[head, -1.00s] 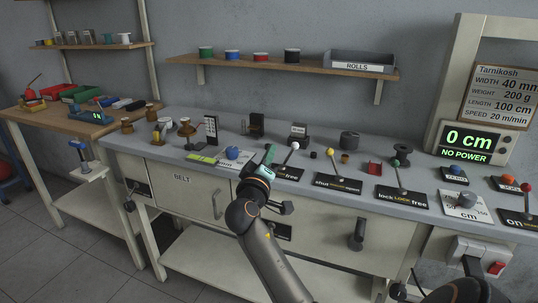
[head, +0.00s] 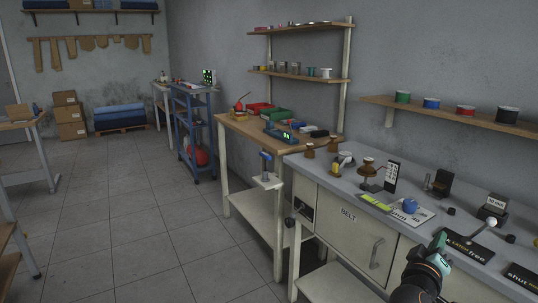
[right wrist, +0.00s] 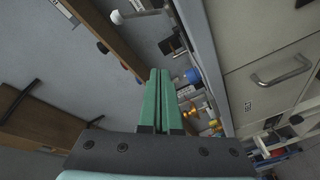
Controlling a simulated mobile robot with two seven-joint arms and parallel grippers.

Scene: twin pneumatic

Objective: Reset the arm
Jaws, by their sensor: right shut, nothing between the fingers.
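My right gripper (head: 438,243) is at the lower right of the head view, in front of the grey workbench's front edge. Its green fingers are together and empty, and they also show in the right wrist view (right wrist: 160,75). The lever with a white ball knob (head: 490,223) stands on its "free" plate just right of the gripper, apart from it in the picture. My left gripper is not in view.
The grey workbench (head: 335,178) carries a blue knob (head: 410,206) and several small fittings. A wooden table (head: 250,130) with coloured bins stands beyond it. A blue cart (head: 192,130) is farther back. The tiled floor (head: 130,220) at left is clear.

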